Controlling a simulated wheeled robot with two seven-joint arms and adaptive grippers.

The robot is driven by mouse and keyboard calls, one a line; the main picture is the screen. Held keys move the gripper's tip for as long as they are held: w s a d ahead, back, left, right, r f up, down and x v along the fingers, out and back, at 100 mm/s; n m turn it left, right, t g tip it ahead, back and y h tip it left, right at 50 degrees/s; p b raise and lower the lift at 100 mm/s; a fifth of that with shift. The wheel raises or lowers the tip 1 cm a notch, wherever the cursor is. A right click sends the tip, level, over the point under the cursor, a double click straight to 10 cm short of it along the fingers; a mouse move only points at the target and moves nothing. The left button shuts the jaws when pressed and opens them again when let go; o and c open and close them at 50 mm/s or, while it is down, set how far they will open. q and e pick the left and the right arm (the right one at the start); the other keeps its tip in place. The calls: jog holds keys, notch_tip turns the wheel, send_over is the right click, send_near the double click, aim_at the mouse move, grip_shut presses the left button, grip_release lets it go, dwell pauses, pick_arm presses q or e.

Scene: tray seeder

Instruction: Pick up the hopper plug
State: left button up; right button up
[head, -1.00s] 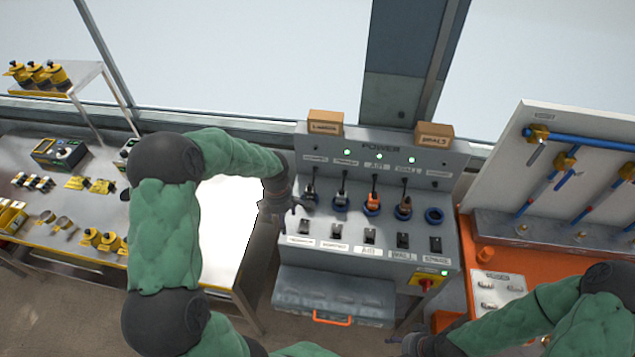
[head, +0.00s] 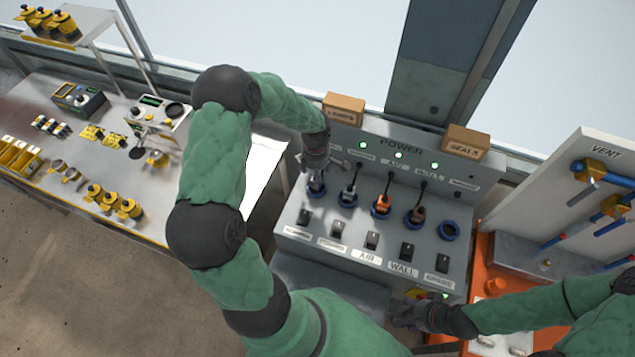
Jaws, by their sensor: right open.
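A grey power panel (head: 330,262) holds a row of plugs in blue-ringed sockets. The leftmost plug (head: 316,184) is dark and partly hidden by my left gripper (head: 325,163), which is close above it; contact and finger opening are unclear. To its right are a grey plug (head: 350,192), an orange plug (head: 381,203) and a brownish plug (head: 416,214). The last socket (head: 449,230) is empty. I cannot read a hopper label, so which plug is the hopper's is unclear. My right gripper (head: 405,314) is open and empty at the panel's lower right.
Rocker switches (head: 372,240) sit below the sockets. Two cardboard boxes (head: 344,109) (head: 466,141) stand on top of the panel. An orange bench with a vent board (head: 575,190) is at right. A metal table (head: 95,170) with yellow parts is at left.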

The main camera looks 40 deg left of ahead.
pick_arm(q)
jog(key=shift+w+a+f, duration=0.1)
jog(key=shift+f, duration=1.5)
jog(key=shift+w+a+f, duration=0.1)
jog(key=shift+f, duration=1.5)
jog(key=shift+c, duration=0.3)
grip_shut()
